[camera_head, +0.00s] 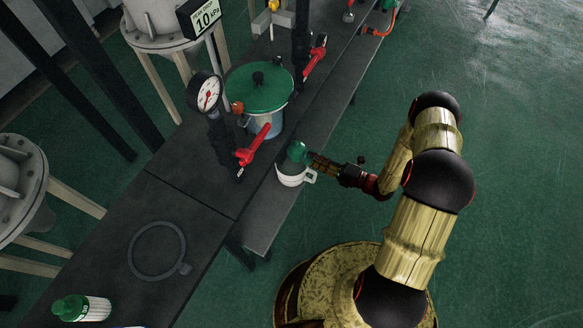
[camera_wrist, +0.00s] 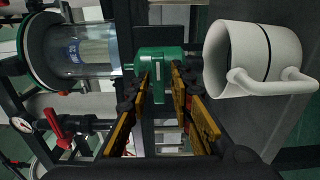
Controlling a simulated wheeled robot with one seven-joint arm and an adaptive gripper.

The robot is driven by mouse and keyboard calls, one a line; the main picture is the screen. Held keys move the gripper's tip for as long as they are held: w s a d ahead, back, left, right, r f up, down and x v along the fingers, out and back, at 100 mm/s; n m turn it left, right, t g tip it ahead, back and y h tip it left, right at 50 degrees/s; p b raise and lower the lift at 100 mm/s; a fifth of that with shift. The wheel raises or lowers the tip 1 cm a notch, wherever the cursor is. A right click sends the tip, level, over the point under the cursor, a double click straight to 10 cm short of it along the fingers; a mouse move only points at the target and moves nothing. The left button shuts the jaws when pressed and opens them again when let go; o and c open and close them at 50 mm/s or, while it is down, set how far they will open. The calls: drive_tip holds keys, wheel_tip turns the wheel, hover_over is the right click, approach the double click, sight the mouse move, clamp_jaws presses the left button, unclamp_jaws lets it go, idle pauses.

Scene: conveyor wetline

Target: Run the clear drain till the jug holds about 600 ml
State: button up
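The green drain tap (camera_head: 297,151) sticks out from the bench side below the green-lidded vessel. In the wrist view the tap (camera_wrist: 162,63) lies between the clear vessel (camera_wrist: 82,45) and the jug. The white jug (camera_head: 292,177) is directly under the tap, apart from my fingers. In the wrist view the jug (camera_wrist: 262,58) shows its open mouth, a dark line around it and its handle. No liquid level shows. My gripper (camera_head: 314,163) has its fingertips (camera_wrist: 162,75) at the tap, fingers apart; whether they press on it cannot be told.
A pressure gauge (camera_head: 207,92) and red lever (camera_head: 254,146) stand beside the vessel lid (camera_head: 259,88). A second red lever (camera_head: 315,60) is behind. A ring mark (camera_head: 157,250) and green-capped bottle (camera_head: 82,308) are on the bench. The green floor right is clear.

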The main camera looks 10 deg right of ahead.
drive_tip(key=shift+o, duration=0.7)
drive_tip(key=v, duration=0.7)
idle(0.4)
